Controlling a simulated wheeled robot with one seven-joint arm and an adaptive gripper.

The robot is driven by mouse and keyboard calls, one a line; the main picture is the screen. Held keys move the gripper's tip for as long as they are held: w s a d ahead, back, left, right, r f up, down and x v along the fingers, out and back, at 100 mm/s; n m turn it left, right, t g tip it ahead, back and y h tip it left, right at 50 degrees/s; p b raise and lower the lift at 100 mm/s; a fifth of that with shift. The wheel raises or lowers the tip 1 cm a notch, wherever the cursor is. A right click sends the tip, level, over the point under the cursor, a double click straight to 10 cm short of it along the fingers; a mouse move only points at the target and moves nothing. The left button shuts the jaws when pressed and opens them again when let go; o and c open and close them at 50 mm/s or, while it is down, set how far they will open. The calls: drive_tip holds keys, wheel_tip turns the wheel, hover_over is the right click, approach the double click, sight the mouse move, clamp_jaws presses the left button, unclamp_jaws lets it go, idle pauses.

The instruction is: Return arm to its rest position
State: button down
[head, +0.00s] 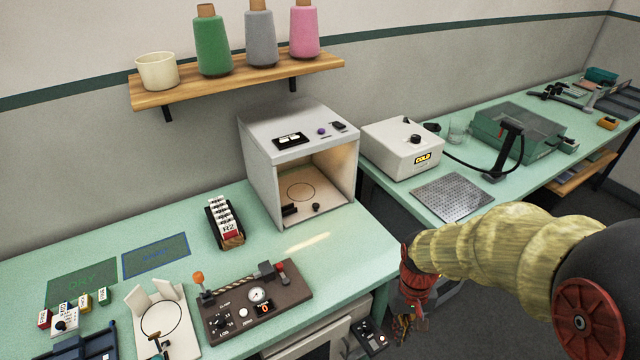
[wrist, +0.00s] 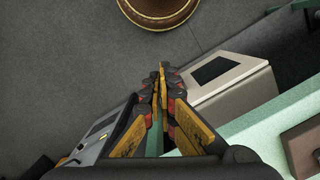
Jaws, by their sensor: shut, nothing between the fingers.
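My arm comes in from the right of the head view in a pale yellow sleeve and reaches left, ending in a red wrist. My gripper (head: 405,326) hangs low beyond the front right corner of the near green bench (head: 362,240), over the dark floor. In the wrist view my gripper (wrist: 161,72) points over grey floor, its orange and black fingers together with nothing between them. No held object shows in either view.
A brown control panel (head: 256,300) and an open white booth (head: 300,165) stand on the near bench. A perforated plate (head: 452,198) and a white COLD box (head: 402,148) are on the far bench. A round brown object (wrist: 158,10) is on the floor ahead.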

drive_tip(key=s+r+t, duration=0.3)
drive_tip(key=r, duration=0.8)
drive_tip(key=s+r+t, duration=0.4)
drive_tip(key=r, duration=0.8)
drive_tip(key=shift+s+a, duration=0.15)
drive_tip(key=shift+s, duration=0.1)
